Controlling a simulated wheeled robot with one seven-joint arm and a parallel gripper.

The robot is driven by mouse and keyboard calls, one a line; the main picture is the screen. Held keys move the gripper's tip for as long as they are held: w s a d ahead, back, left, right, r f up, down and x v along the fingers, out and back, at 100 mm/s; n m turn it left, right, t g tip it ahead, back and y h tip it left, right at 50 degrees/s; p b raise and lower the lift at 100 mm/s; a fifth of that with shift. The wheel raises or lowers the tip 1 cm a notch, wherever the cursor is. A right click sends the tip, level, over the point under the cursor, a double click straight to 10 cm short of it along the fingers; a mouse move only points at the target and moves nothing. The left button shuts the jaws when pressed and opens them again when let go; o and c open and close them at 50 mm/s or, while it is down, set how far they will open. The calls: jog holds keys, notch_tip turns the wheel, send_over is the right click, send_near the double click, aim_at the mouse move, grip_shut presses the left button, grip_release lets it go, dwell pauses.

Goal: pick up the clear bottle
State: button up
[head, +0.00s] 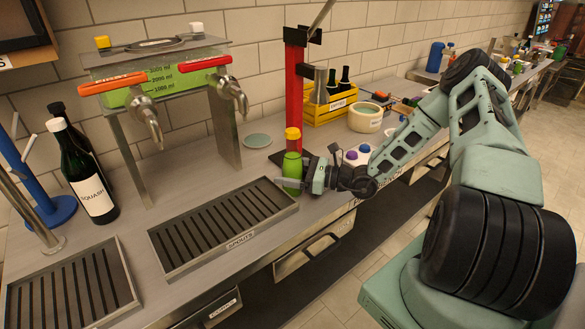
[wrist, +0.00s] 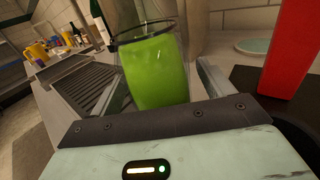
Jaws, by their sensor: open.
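A clear bottle (head: 292,165) with green liquid and a yellow and orange-red top stands upright on the counter in the head view, just right of the slotted drip tray. In the wrist view a clear vessel with green liquid (wrist: 155,72) fills the space in front of my gripper; its dark rim shows, but no yellow top. My gripper (head: 297,182) is at the bottle's lower part, coming from the right. Its jaws are open, with the green vessel between or just ahead of the fingers (wrist: 165,95). Contact cannot be told.
A red post (head: 294,95) stands close behind the bottle. The slotted tray (head: 165,262) lies left, beneath a two-tap dispenser (head: 150,70). Dark squash bottles (head: 88,170) stand further left. A yellow crate (head: 322,113) and a cream pot (head: 365,118) are at the back right.

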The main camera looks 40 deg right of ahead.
jog(key=shift+w+a, duration=0.3)
jog(key=shift+w, duration=0.1)
jog(key=c, duration=1.2)
jog(key=shift+o, duration=0.3)
jog(key=shift+r, duration=0.1)
jog(key=shift+r+b, duration=0.45)
jog(key=shift+r, duration=4.5)
